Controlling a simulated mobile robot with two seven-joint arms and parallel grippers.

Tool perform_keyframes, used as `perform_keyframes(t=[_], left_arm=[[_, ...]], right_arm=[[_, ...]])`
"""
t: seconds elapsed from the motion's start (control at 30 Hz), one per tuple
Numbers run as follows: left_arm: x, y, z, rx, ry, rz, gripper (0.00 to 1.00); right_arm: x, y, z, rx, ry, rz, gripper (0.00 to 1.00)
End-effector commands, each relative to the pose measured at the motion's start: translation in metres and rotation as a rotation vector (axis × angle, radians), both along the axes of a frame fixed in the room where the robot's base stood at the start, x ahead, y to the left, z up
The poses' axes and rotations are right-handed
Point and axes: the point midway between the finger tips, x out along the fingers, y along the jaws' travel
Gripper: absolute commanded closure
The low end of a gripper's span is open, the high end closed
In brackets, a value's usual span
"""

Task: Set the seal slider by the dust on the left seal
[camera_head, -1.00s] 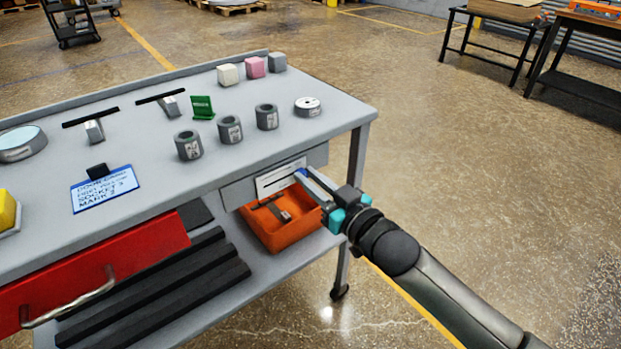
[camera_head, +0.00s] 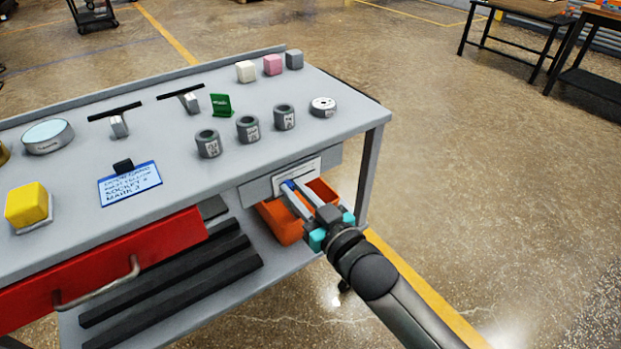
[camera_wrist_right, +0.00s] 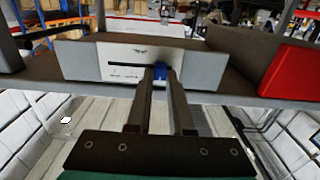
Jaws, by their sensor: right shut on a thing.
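The seal slider is a small blue knob (camera_head: 290,184) on a white marked plate (camera_head: 308,170) on the grey box under the table's right front edge. It also shows in the right wrist view (camera_wrist_right: 160,72), with the plate's dark slot running to its left. My right gripper (camera_head: 295,186) is shut on the blue knob, one finger on each side. The wrist view also shows its fingers (camera_wrist_right: 160,76) at the plate. I cannot make out which tabletop piece is the left seal, nor any dust. My left gripper is not in view.
Three grey cylinders (camera_head: 248,129), a white-topped disc (camera_head: 323,107) and a green card (camera_head: 221,105) stand on the tabletop. A blue-edged note (camera_head: 130,184) lies near the front. A red drawer (camera_head: 105,262) is left of the box; an orange bin (camera_head: 281,222) sits below.

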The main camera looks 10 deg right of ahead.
Motion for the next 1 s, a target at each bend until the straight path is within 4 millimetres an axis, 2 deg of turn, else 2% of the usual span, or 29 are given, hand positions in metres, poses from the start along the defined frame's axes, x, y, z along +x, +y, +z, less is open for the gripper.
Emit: perform_keyframes(t=[0.17, 0.5, 0.53, 0.77, 0.8, 1.0], left_arm=[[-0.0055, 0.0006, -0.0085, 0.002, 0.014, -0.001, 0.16], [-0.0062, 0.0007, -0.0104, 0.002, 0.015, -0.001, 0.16], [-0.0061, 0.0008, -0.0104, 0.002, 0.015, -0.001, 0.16], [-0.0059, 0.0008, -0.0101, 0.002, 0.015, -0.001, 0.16], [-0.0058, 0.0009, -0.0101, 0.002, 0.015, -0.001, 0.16], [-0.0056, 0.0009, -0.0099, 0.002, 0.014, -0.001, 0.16]], right_arm=[[-0.0045, 0.0110, -0.0011, 0.000, 0.006, -0.001, 1.00], [-0.0059, 0.0143, -0.0021, 0.000, 0.005, 0.004, 1.00], [-0.0060, 0.0145, -0.0021, 0.000, 0.005, 0.005, 0.78], [-0.0055, 0.0137, -0.0016, 0.001, 0.004, 0.003, 0.52], [-0.0053, 0.0134, -0.0014, 0.001, 0.004, 0.003, 0.50], [-0.0048, 0.0124, -0.0007, -0.001, 0.003, 0.001, 0.50]])
